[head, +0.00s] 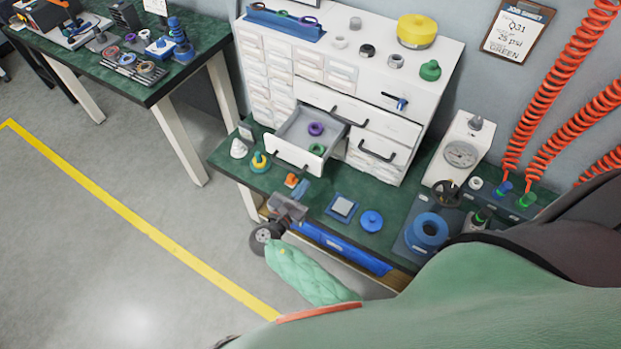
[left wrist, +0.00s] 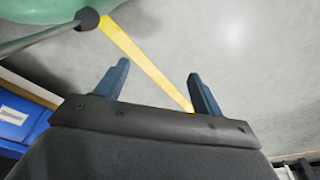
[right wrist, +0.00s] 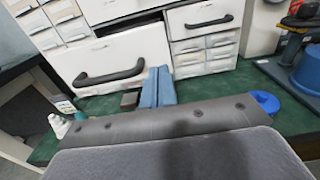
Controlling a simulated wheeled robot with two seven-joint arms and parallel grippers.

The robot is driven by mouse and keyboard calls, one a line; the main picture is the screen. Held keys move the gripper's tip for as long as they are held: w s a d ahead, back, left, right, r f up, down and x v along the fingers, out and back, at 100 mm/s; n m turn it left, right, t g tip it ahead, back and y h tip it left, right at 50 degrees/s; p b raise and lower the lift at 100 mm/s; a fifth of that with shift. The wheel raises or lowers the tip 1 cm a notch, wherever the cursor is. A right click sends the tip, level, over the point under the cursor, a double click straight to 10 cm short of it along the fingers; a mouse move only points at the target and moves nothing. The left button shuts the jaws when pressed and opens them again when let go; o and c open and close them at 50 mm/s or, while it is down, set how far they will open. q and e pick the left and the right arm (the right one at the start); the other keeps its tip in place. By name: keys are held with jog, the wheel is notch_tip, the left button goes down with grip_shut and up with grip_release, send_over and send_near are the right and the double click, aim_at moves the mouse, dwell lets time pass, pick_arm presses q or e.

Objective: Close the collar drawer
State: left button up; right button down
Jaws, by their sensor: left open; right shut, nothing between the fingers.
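The collar drawer (head: 322,148) stands pulled out of the white cabinet, with a purple ring (head: 316,129) and a green ring (head: 316,149) inside. In the right wrist view its white front (right wrist: 125,45) and dark handle (right wrist: 110,72) face me. My right gripper (head: 301,187) is low in front of this drawer, shut and empty. Its blue fingertips (right wrist: 158,70) appear near the lower right of the drawer front; I cannot tell whether they touch. My left gripper (left wrist: 157,78) is open and empty over grey floor, seen only in the left wrist view.
The white cabinet (head: 420,75) stands on a green bench (head: 330,180).

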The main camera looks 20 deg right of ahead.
aim_at(316, 169)
jog(key=b+x, duration=0.1)
jog(key=x, duration=0.2)
jog(key=shift+w+d+f, duration=0.1)
jog(key=shift+w+d, duration=0.05)
jog(key=shift+d, duration=0.05)
pick_arm(q)
jog(key=shift+w+d+r, duration=0.2)
jog(key=shift+w+r, duration=0.05)
jog(key=shift+r, duration=0.3)
jog(key=shift+w+d+r, duration=0.2)
jog(key=shift+d+r, duration=0.05)
jog(key=shift+r, duration=0.35)
jog(key=shift+w+d+r, duration=0.2)
jog(key=shift+w+r, duration=0.05)
jog(key=shift+r, duration=0.3)
pick_arm(e)
jog(key=shift+w+d, duration=0.35)
jog(key=shift+d, duration=0.1)
